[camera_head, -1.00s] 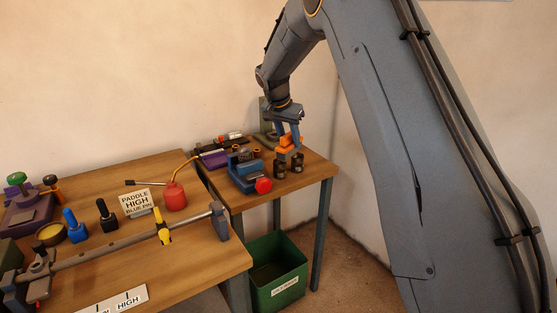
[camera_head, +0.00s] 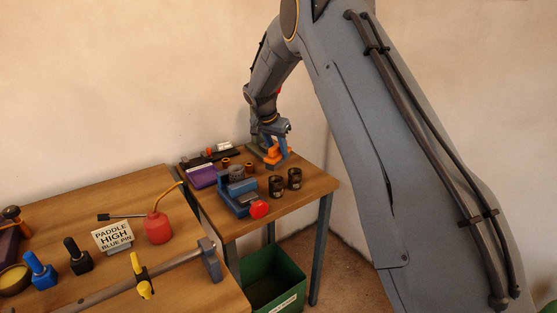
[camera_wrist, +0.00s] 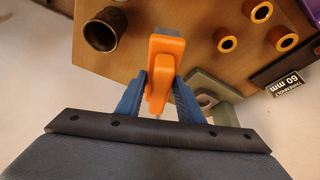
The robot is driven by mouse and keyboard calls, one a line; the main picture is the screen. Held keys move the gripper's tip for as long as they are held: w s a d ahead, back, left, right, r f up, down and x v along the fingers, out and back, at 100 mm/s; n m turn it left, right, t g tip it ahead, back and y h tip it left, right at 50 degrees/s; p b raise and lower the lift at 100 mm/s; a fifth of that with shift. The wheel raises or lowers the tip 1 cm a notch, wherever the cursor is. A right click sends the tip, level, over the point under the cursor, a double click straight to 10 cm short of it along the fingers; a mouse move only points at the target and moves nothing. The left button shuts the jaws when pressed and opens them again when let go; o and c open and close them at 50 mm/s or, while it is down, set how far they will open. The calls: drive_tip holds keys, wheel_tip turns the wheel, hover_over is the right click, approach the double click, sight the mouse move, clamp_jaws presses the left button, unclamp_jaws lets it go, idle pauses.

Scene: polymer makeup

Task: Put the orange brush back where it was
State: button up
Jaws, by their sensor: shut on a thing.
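My gripper (camera_head: 276,141) is shut on the orange brush (camera_head: 274,156) over the back right of the far table. The wrist view shows the brush (camera_wrist: 164,58) between my two blue fingers (camera_wrist: 160,92), its grey end pointing away from the wrist. Beside it, partly hidden by a finger, is a grey-green block with a hole (camera_wrist: 203,100). Whether the brush touches the table or the block, I cannot tell.
Two dark cups (camera_head: 276,187) stand in front of my gripper. A blue device with a red knob (camera_head: 258,209), small brown-orange rings (camera_head: 225,162) and a purple case (camera_head: 203,177) lie to the left. A green bin (camera_head: 273,278) is below.

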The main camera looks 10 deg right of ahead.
sight(278, 160)
drive_tip(key=shift+f+p, duration=0.55)
drive_tip(key=shift+f, duration=1.7)
drive_tip(key=shift+f, duration=0.1)
drive_tip(key=o, duration=1.2)
